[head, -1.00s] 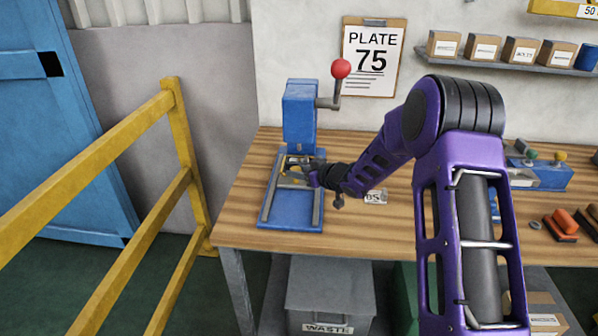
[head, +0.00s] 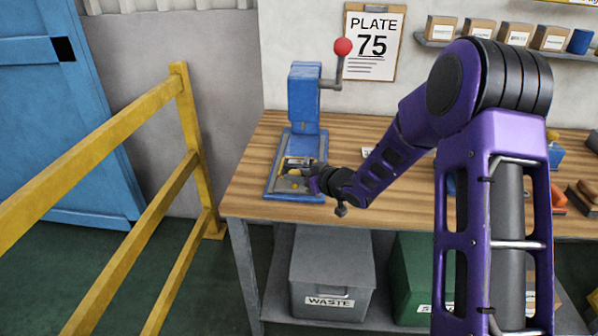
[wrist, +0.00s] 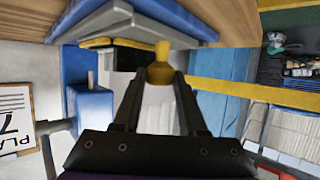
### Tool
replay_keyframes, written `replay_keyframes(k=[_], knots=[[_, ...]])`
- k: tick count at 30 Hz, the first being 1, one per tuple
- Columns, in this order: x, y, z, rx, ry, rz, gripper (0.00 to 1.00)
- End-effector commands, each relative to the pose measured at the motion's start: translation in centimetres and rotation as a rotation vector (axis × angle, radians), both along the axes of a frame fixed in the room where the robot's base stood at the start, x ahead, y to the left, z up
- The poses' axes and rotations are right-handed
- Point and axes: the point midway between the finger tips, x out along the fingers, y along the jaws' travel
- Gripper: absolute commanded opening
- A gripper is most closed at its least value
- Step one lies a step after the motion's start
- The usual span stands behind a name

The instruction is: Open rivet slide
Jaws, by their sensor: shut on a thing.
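The blue rivet press (head: 305,98) stands at the left end of the bench, with a red ball on its lever (head: 343,47). Its slide (head: 297,164), with yellow parts, sits about midway along the rails of the blue base (head: 280,196). My gripper (head: 311,178) reaches in from the right at the slide. In the wrist view, my gripper (wrist: 160,80) is shut on a brass knob (wrist: 161,71) joined to the slide. The fingers hide the knob in the head view.
A yellow railing (head: 187,130) stands left of the bench (head: 245,180). A clipboard reading PLATE 75 (head: 371,45) hangs behind. A grey waste bin (head: 330,275) and a green bin (head: 410,290) stand below the bench.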

Motion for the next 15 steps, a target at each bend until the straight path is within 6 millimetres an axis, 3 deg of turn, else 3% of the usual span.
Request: replay_keyframes(k=[11, 12, 15], knots=[[-0.22, 0.0, 0.12, 0.0, -0.002, -0.001, 0.0], [-0.21, 0.0, 0.12, 0.0, -0.002, -0.001, 0.45], [-0.21, -0.01, 0.11, 0.0, -0.002, -0.001, 0.54]])
